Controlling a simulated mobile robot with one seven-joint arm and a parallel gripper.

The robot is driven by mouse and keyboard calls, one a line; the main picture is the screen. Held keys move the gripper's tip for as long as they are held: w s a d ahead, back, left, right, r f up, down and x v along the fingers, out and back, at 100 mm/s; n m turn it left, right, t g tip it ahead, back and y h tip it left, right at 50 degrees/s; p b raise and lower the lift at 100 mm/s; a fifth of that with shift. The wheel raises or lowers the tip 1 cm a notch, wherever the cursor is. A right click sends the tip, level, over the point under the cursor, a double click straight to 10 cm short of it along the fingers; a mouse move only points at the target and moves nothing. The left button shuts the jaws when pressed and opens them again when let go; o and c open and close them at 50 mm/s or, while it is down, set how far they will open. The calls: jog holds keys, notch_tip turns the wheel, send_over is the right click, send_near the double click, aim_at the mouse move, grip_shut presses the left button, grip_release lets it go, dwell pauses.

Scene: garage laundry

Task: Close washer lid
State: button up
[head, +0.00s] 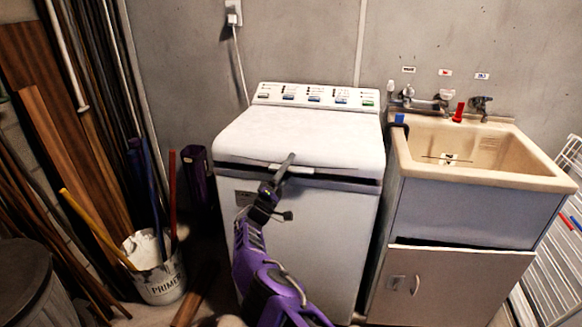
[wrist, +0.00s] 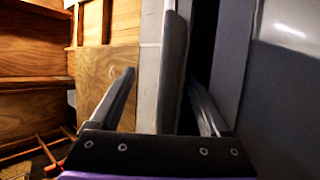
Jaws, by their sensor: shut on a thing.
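The washer (head: 300,245) is a white top-loader against the wall. Its white lid (head: 300,135) is nearly flat, with a dark gap under its front edge, clearest at the right. My gripper (head: 283,166) is at the middle of the lid's front edge, one finger showing over the top. In the wrist view, the lid's edge (wrist: 173,75) runs between the two fingers of my gripper (wrist: 162,77), which stand well apart in the picture. My gripper is shut on the lid's edge; the exact contact is hard to see.
A beige sink (head: 480,150) on a cabinet (head: 450,280) stands close on the right. A primer bucket (head: 158,283) with sticks and leaning wooden boards (head: 70,150) are on the left. A drying rack (head: 560,240) is at the far right.

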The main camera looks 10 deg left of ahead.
jog(key=shift+s+a+r, duration=0.1)
jog(key=shift+a+r, duration=0.05)
jog(key=shift+a, duration=0.1)
jog(key=v, duration=1.7)
jog(key=shift+f, duration=0.2)
